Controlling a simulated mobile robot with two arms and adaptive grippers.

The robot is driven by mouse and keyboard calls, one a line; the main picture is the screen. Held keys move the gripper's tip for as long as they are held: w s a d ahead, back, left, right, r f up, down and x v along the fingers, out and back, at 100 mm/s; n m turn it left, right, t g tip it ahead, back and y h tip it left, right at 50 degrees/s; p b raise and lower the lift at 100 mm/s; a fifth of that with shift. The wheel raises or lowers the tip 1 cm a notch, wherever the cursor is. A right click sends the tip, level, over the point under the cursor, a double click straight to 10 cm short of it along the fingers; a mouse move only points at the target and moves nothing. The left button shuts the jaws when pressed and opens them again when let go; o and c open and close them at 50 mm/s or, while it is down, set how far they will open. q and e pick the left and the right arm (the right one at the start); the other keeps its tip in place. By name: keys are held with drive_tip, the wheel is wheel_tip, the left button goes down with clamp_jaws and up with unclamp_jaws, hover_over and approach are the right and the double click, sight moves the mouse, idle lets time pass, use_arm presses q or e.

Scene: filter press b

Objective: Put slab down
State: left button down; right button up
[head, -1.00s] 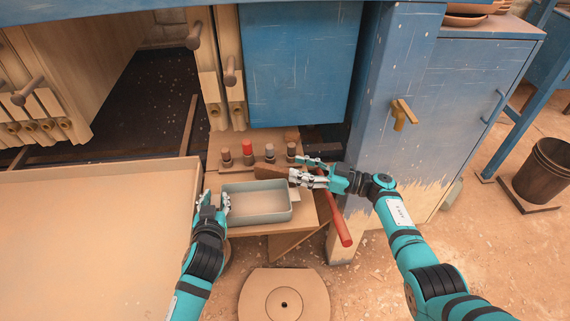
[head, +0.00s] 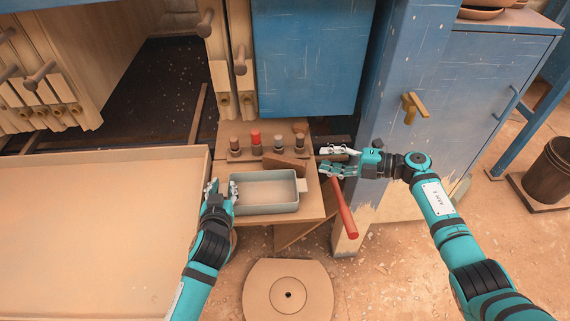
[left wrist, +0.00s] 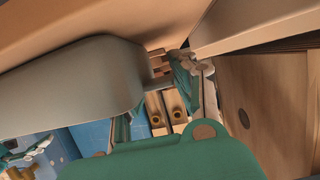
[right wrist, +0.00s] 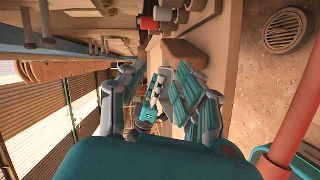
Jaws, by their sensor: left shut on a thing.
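The brown slab (head: 286,166) rests on the small wooden shelf (head: 312,211), just behind the grey-green tub (head: 262,207). It also shows in the right wrist view (right wrist: 181,52), ahead of my right fingers and apart from them. My right gripper (head: 321,160) is open and empty, to the right of the slab, its fingers spread. My left gripper (head: 221,190) is shut on the left rim of the tub. The tub fills the left side of the left wrist view (left wrist: 75,85). The slab's underside is hidden.
Several short pegs, one red-topped (head: 256,138), stand behind the slab. A red bar (head: 343,210) slants down below my right gripper. A blue post (head: 385,110) stands close on the right. A wide tray (head: 95,240) lies on the left.

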sight(286, 158)
drive_tip(key=w+a+f+n+h, duration=0.1)
drive_tip(key=a+n, duration=0.3)
drive_tip(key=n, duration=0.3)
drive_tip(key=w+a+f+n, duration=0.1)
drive_tip(key=a+n, duration=0.3)
drive_tip(key=n, duration=0.2)
drive_tip(key=w+a+f+n+h, duration=0.1)
drive_tip(key=a+n, duration=0.3)
drive_tip(key=n, duration=0.3)
drive_tip(key=shift+w+a+f+n+g+h, duration=0.1)
drive_tip(key=shift+w+n+g+h, duration=0.05)
drive_tip(key=shift+n+g+h, duration=0.15)
clamp_jaws()
